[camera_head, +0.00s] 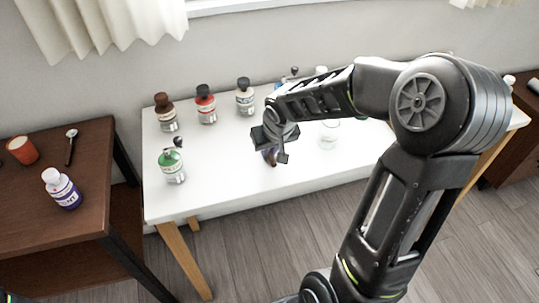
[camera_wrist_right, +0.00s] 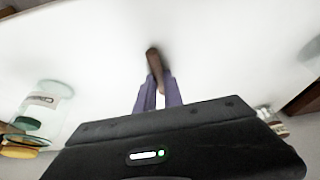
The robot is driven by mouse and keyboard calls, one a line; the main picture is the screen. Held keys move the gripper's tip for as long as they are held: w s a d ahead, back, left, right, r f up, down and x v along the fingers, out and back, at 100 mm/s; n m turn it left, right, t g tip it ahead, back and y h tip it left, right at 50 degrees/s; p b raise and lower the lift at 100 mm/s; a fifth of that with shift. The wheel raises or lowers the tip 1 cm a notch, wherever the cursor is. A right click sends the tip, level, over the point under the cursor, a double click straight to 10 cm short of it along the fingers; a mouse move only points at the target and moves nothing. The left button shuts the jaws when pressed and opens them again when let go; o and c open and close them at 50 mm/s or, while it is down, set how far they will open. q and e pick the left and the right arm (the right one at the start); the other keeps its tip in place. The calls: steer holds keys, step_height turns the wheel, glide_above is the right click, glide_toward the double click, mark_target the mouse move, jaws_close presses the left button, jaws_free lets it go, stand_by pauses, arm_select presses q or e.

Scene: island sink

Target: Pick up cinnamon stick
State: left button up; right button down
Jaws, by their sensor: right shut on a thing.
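A dark brown stick-like thing, which fits the cinnamon stick (camera_wrist_right: 154,58), shows in the right wrist view between the two purple-looking fingers of my right gripper (camera_wrist_right: 157,84). The gripper is shut on it, and the stick's far end sticks out past the fingertips. In the head view my right gripper (camera_head: 270,157) is low over the front middle of the white table (camera_head: 225,180). There the gripper mostly hides the stick. I cannot tell whether the stick touches the tabletop. My left gripper is not in view.
Bottles with brown (camera_head: 165,113), red (camera_head: 206,104) and black (camera_head: 245,97) tops stand at the table's back left. A green-topped bottle (camera_head: 172,166) stands front left, and a clear jar (camera_head: 328,135) right of the gripper. A brown side table (camera_head: 90,180) holds a purple-labelled bottle (camera_head: 62,189).

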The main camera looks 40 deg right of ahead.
step_height(320, 180, up, 10)
steer(key=shift+r+p, duration=0.15)
steer(key=shift+p, duration=0.25)
stand_by(0.3)
stand_by(0.6)
